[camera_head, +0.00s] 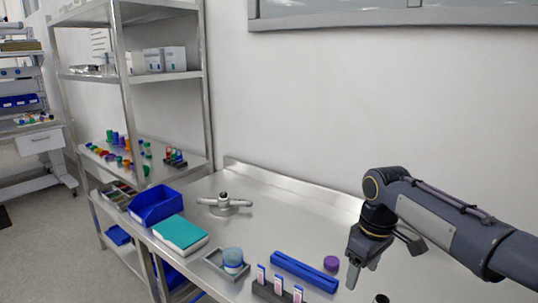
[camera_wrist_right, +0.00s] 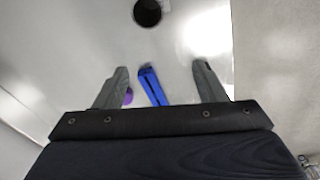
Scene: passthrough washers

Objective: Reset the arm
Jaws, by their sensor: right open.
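My right arm comes in from the right in the head view. My right gripper (camera_head: 357,263) points down above the right part of the metal table (camera_head: 330,215). In the right wrist view its two grey fingers (camera_wrist_right: 160,83) are spread apart with nothing held between them. A blue bar (camera_wrist_right: 152,86) shows beyond the fingers, on the table. The same blue bar (camera_head: 305,271) lies left of the gripper in the head view. My left gripper is in neither view.
A purple round piece (camera_head: 331,263) lies close beside the gripper. A dark round piece (camera_wrist_right: 147,12) is on the table. Holders with upright pieces (camera_head: 277,285), a grey tray (camera_head: 226,264), a teal box (camera_head: 180,234), a blue bin (camera_head: 156,205) and a metal fixture (camera_head: 224,204) stand leftward. The back middle is clear.

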